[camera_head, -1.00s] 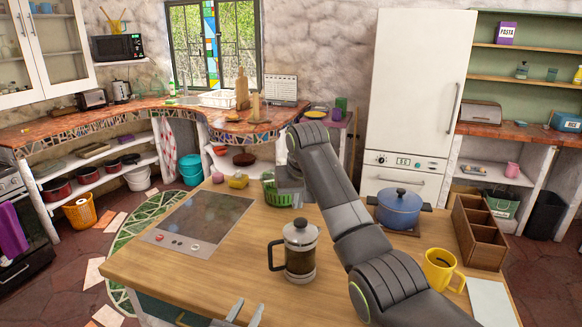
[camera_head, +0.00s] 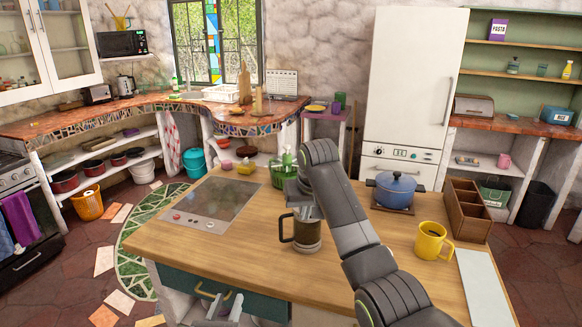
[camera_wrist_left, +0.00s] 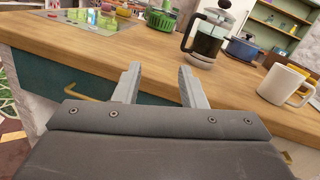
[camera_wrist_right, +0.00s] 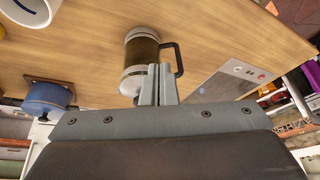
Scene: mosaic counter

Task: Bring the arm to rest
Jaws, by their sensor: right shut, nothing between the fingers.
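My right arm reaches over the wooden island top, and its gripper (camera_wrist_right: 157,84) is shut and empty beside the French press (camera_head: 307,236). The arm hides part of the press's top in the head view. In the right wrist view the fingertips overlap the edge of the press (camera_wrist_right: 140,52); I cannot tell if they touch. My left gripper (camera_head: 220,304) is open and empty, low at the island's front edge. The left wrist view shows its two fingers (camera_wrist_left: 158,82) apart, with the press (camera_wrist_left: 207,40) beyond.
The island top (camera_head: 180,238) holds a cooktop (camera_head: 212,199), green basket (camera_head: 283,177), blue pot (camera_head: 395,190) on a board, yellow mug (camera_head: 433,241) and wooden organizer (camera_head: 467,209). A drawer handle (camera_head: 212,292) juts from the front. The front-left top is clear.

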